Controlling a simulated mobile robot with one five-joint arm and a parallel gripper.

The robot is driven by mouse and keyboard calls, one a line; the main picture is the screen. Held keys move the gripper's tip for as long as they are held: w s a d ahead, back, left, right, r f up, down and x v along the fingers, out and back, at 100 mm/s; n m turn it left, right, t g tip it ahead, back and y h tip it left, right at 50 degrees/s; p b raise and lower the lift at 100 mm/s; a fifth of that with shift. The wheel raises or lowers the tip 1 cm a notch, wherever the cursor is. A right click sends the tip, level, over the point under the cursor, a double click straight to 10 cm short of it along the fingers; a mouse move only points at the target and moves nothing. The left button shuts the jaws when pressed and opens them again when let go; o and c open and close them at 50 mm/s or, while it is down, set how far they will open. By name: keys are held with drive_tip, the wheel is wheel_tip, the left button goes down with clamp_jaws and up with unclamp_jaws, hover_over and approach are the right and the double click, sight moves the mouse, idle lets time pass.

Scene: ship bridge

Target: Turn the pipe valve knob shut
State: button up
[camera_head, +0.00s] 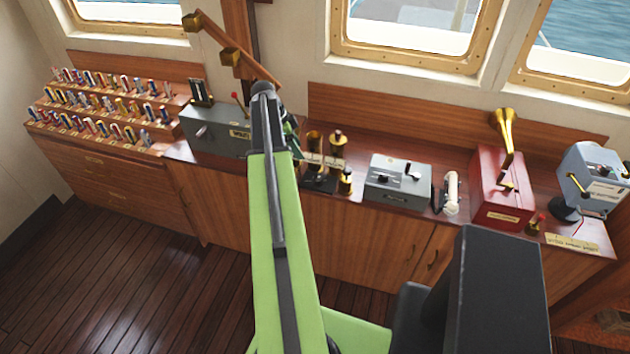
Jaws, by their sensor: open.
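My green arm rises from the bottom centre to the counter. My gripper (296,148) is open and partly hidden behind the arm's far end, just left of a group of brass fittings. The group has upright brass pipes (314,142) on a black base and a brass piece with a dark reddish top (337,138). I cannot tell for sure which part is the valve knob or how far it is turned. I see no clear contact between my gripper and the fittings.
A grey box (215,133) with levers stands left of my arm. Right of the fittings are a grey control box (398,183), a white handset (451,193), a red box (500,187) with a brass horn, and a blue-grey device (595,180). Cabinets (365,245) front the counter.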

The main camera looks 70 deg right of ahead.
drive_tip(key=b, duration=1.6)
approach(318, 179)
drive_tip(key=x, duration=0.8)
drive_tip(key=shift+w+f, duration=0.15)
drive_tip(key=shift+f, duration=0.25)
drive_tip(key=shift+s, duration=0.2)
drive_tip(key=shift+r, duration=0.1)
